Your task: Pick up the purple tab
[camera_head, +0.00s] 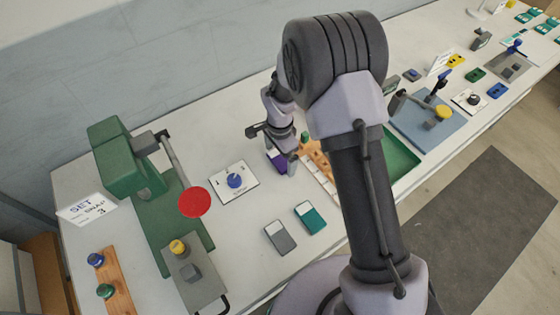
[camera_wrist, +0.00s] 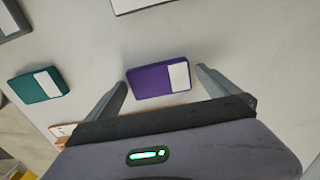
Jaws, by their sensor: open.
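The purple tab (camera_wrist: 158,81), a flat purple block with a white end, lies on the white worktop in the wrist view. My gripper (camera_wrist: 164,84) is open, with one finger to the left of the tab and the other to its right by the white end. In the head view the tab (camera_head: 275,158) shows only in part beside my gripper (camera_head: 282,166); my arm and gripper hide the rest. The tab is not held.
A teal tab (camera_head: 310,217) and a grey tab (camera_head: 281,237) lie nearer the front edge. A white card with a blue knob (camera_head: 235,181) and a green press (camera_head: 165,210) stand to the left. A wooden rack (camera_head: 317,156) lies close on the right.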

